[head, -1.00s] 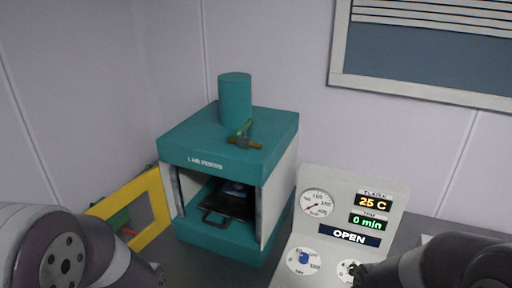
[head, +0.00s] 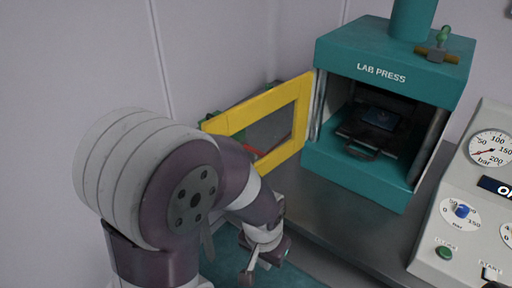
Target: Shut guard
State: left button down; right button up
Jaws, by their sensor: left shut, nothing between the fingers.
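The guard (head: 238,117) is a yellow-framed door with a clear pane, hinged at the left front edge of the teal lab press (head: 352,180). It stands swung open to the left, so the press chamber is uncovered. Inside the chamber lies a dark plate with a handle (head: 366,143). My left gripper (head: 248,276) points down, low in front of the guard and apart from it, shut and empty.
The control panel (head: 445,222) with a pressure gauge (head: 489,148), a blue knob and a green button stands right of the press. Red and green items show behind the guard. A wall is close on the left. Grey bench top (head: 345,238) is clear before the press.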

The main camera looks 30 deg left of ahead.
aim_at(299, 89)
jog(key=j+z, duration=0.2)
jog(key=j, duration=0.5)
jog(key=j+z, duration=0.25)
jog(key=j, duration=0.45)
jog(key=k+j+z, duration=0.2)
jog(key=j, duration=0.45)
jog(key=i, duration=0.1)
